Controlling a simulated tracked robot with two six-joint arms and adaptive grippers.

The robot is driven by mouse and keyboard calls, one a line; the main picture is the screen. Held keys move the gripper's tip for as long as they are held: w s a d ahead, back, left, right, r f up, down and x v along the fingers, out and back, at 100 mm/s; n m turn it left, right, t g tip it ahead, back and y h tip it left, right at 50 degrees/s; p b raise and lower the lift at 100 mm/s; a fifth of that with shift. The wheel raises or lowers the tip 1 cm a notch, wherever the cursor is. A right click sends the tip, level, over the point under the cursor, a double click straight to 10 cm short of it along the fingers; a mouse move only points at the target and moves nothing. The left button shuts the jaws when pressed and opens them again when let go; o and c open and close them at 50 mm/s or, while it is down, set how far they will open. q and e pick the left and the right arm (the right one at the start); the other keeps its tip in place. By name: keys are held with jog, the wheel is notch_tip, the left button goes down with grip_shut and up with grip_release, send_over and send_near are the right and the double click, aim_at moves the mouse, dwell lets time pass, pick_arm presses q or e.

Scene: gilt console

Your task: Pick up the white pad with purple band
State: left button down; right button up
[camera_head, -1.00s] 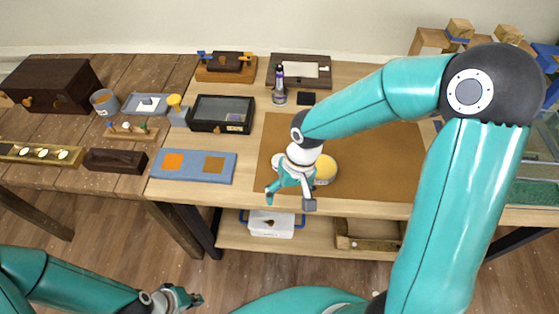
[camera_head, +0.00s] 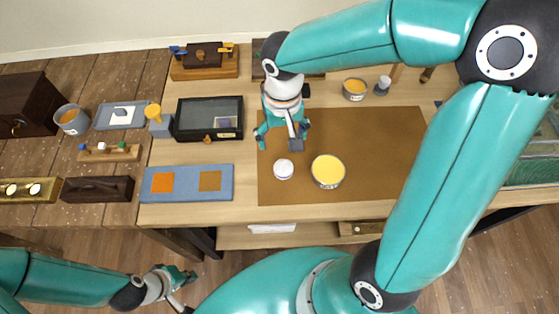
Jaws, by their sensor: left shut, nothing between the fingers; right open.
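A small round white piece (camera_head: 283,169), probably the white pad, lies on the brown mat (camera_head: 390,150). I cannot make out a purple band on it at this size. My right gripper (camera_head: 280,143) is open and empty above the mat, just behind the white piece in the picture and apart from it. Its fingers point down towards the near side. My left gripper (camera_head: 184,288) is shut and empty, low at the bottom left, in front of the table.
An open tin with yellow contents (camera_head: 328,171) stands right of the white piece. Left of the mat are a glass-lidded black box (camera_head: 183,120) and a blue board (camera_head: 187,195) with orange and brown squares. The mat's right part is clear.

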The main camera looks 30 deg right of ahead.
send_near(283, 166)
jog(key=f, duration=0.3)
jog(key=s+f, duration=0.1)
jog(key=f, duration=0.1)
jog(key=shift+a, duration=0.15)
jog(key=shift+w+f+p, duration=0.2)
jog(key=shift+w+f, duration=0.05)
jog(key=shift+f, duration=1.15)
jog(key=shift+w+f+p, duration=0.2)
jog(key=shift+f, duration=1.15)
jog(key=c, duration=1)
jog(key=shift+c, duration=0.2)
jog(key=shift+r, duration=0.2)
notch_tip(283, 166, up, 20)
jog(key=shift+f, duration=0.15)
jog(key=shift+s, duration=0.1)
